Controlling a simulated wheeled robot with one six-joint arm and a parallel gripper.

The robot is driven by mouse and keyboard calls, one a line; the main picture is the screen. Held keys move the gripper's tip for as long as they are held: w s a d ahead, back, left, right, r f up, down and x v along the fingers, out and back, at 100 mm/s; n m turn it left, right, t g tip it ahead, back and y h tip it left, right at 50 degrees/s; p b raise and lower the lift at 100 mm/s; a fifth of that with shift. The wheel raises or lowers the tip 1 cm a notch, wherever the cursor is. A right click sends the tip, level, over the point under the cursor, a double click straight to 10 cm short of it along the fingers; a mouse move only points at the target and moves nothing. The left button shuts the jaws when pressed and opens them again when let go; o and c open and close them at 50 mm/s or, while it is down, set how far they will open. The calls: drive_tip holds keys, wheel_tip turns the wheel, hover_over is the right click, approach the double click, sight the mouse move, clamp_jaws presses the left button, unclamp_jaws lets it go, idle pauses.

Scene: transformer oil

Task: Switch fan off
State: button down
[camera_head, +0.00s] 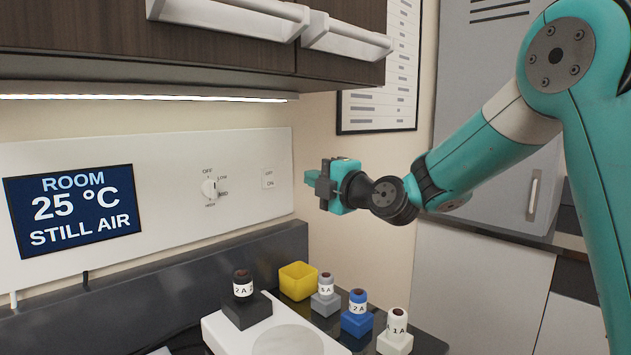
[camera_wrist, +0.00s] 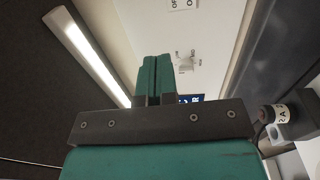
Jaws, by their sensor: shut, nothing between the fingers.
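A white rotary knob (camera_head: 209,188) with OFF, LOW, MID and HIGH marks sits on the white wall panel. It also shows in the wrist view (camera_wrist: 186,63), just beyond my fingertips. I cannot tell which mark it points at. Right of the knob is a small plate (camera_head: 269,179) marked OFF and ON, also at the top of the wrist view (camera_wrist: 183,4). My gripper (camera_head: 311,178) is shut and empty, right of the panel and pointing left. Its two fingers are together in the wrist view (camera_wrist: 155,62). It appears to touch nothing.
A display (camera_head: 75,209) reads ROOM 25 °C STILL AIR. Dark cabinets (camera_head: 200,60) with white handles hang above. Below are a yellow open box (camera_head: 298,281), a white appliance (camera_head: 225,335) and several labelled round-topped pieces on blocks, including a blue one (camera_head: 357,315).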

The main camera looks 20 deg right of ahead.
drive_tip(key=shift+a, duration=0.1)
drive_tip(key=s+a+f+m+g+y+p, duration=0.1)
drive_tip(key=s+a+f+m+g, duration=0.3)
drive_tip(key=s, duration=0.3)
drive_tip(key=s+a+f+m+g+p, duration=0.1)
drive_tip(key=s+a+m+g, duration=0.1)
drive_tip(key=s+a+g, duration=0.5)
drive_tip(key=s+d+f+m+g+h, duration=0.2)
drive_tip(key=s+m, duration=0.3)
drive_tip(key=s, duration=0.6)
drive_tip(key=s+d+f+m+g+h, duration=0.2)
drive_tip(key=s+f+m+g, duration=0.2)
drive_tip(key=s, duration=0.7)
drive_tip(key=shift+s+m+p, duration=0.35)
drive_tip(key=shift+m+p, duration=0.05)
drive_tip(key=shift+p, duration=0.05)
